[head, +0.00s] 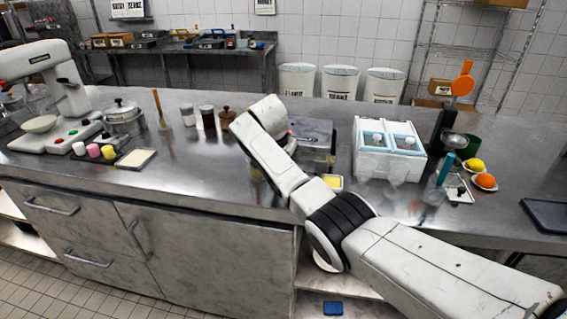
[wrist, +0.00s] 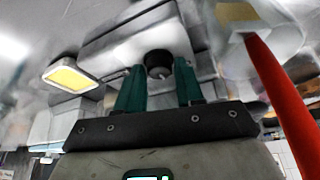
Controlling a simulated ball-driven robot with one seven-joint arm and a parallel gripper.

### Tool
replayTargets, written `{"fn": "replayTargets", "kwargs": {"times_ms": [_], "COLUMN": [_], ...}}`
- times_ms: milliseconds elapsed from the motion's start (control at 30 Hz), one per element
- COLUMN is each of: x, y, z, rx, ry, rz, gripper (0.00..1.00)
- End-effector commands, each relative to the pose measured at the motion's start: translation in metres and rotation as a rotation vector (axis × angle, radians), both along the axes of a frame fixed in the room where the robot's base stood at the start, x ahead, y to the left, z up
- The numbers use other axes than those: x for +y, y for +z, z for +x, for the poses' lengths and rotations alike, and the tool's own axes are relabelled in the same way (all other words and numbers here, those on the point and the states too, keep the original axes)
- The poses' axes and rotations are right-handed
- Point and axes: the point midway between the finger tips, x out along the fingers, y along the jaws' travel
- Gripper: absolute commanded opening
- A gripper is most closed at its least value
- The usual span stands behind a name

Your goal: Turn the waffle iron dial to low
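The waffle iron (head: 312,133) is a grey metal box on the steel counter, partly hidden behind my arm in the head view. In the wrist view its grey body (wrist: 128,50) fills the upper middle, with a round black dial (wrist: 158,65) on its face. My gripper (wrist: 158,82) has two green fingers spread apart. The dial shows between and just beyond the fingertips, with a gap visible on each side; contact cannot be told. The dial's setting marks are not readable. In the head view my gripper is hidden behind my arm.
A small white-rimmed dish with a yellow face (head: 333,182) sits close by, also in the wrist view (wrist: 72,78). A white two-lidded container (head: 388,150) stands right of the iron. Jars (head: 207,117) stand left. A red bar (wrist: 283,105) crosses the wrist view's right side.

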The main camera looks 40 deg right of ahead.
Motion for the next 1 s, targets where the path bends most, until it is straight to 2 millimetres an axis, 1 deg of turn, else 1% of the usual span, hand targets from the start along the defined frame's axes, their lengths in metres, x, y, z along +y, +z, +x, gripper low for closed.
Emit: {"fn": "replayTargets", "kwargs": {"times_ms": [33,167,200,400,533,667,900,1000], "x": [0.0,0.0,0.0,0.0,0.003,0.01,0.026,0.032], "y": [0.0,0.0,0.0,0.0,0.006,0.023,0.066,0.081], "z": [0.0,0.0,0.0,0.0,-0.001,-0.003,-0.01,-0.012], "rx": [0.0,0.001,0.001,0.001,0.001,-0.003,-0.003,-0.002], "ry": [0.0,0.0,0.0,0.0,0.001,0.002,0.001,0.001], "rz": [0.0,0.001,0.001,0.001,0.001,0.001,0.001,0.0], "gripper": [0.42,0.55,0.56,0.56,0.56,0.56,0.56,0.56]}}
